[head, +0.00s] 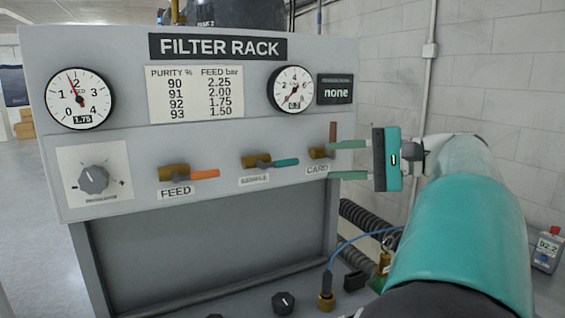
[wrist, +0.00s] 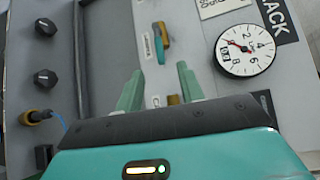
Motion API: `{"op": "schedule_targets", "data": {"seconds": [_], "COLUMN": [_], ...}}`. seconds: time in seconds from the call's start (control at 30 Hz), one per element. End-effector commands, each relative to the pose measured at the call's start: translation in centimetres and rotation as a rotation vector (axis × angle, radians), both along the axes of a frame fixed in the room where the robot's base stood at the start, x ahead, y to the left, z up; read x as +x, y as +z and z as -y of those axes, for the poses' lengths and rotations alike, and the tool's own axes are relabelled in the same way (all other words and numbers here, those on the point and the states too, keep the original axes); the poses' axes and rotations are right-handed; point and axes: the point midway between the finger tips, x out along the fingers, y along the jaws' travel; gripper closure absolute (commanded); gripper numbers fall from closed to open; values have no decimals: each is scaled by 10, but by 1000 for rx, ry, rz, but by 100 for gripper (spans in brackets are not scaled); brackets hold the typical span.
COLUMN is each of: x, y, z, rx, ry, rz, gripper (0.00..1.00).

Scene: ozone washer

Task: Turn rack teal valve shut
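The teal valve is the middle one on the filter rack (head: 200,133), above a label that looks like SAMPLE. Its teal handle (head: 286,162) lies horizontal, pointing right from a brass body (head: 256,161). In the wrist view the teal handle (wrist: 160,51) shows beyond the fingertips. My gripper (head: 332,160) is open and empty, to the right of the teal handle and apart from it. Its two green fingers point left, one above the other, near the CARD valve. The gripper also shows in the wrist view (wrist: 157,75), with the fingers spread.
The CARD valve (head: 319,153) has an upright brown handle (head: 333,131) close by the upper finger. The FEED valve (head: 174,174) has a horizontal orange handle. A round gauge (head: 292,89) and a display reading "none" (head: 336,89) sit above. Hoses lie below right.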

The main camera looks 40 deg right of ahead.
Motion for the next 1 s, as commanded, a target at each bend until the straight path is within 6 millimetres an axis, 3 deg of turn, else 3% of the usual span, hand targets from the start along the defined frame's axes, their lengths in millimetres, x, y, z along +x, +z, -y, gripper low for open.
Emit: {"op": "schedule_targets", "data": {"seconds": [0.5, 0.7, 0.93, 1.0], "x": [86, 99, 99, 99], "y": [-14, -15, -15, -15], "z": [-46, -52, -52, -52], "rx": [1, 1, 1, 1], "ry": [6, 6, 6, 6], "rz": [-2, -2, -2, -2], "gripper": [62, 62, 62, 75]}}
